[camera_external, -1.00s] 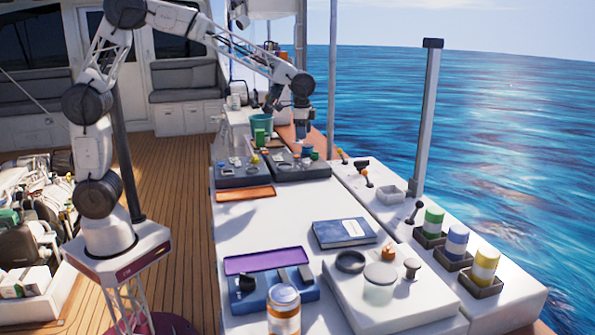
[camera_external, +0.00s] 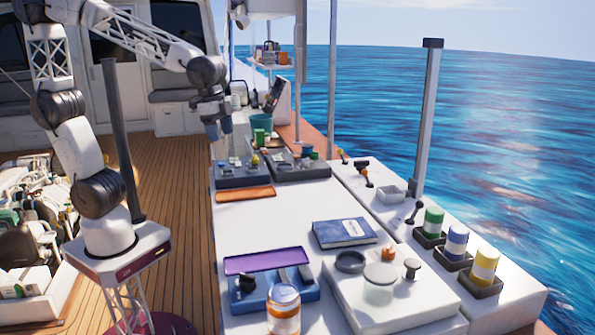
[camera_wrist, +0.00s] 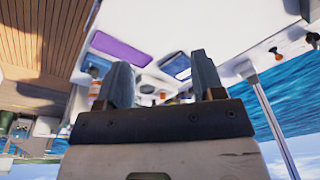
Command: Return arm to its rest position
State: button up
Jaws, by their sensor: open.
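My gripper (camera_external: 218,130) hangs in the air on my white and dark-grey arm, in front of the far left end of the white counter in the external view. Its two blue-grey fingers point down and are apart. In the wrist view, the two fingers of my gripper (camera_wrist: 163,85) stand open with nothing between them. My arm is bent, with the elbow at the top left of the external view.
The white counter (camera_external: 270,215) holds a blue book (camera_external: 345,233), a blue tray (camera_external: 250,302), an orange-striped jar (camera_external: 284,312) and dark trays (camera_external: 243,176) at its far end. Several striped canisters (camera_external: 456,243) stand at right. A grey post (camera_external: 428,115) rises beside the counter. Wooden deck (camera_external: 175,200) lies left.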

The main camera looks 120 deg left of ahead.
jog(key=s+d+f, duration=0.2)
jog(key=s+d, duration=0.6)
jog(key=s, duration=0.1)
jog(key=s+d+f+m+t+h, duration=0.1)
jog(key=s+d+f, duration=0.1)
jog(key=s+d, duration=0.7)
jog(key=shift+s+d+f, duration=0.15)
jog(key=shift+s+d, duration=0.1)
jog(key=shift+s, duration=0.4)
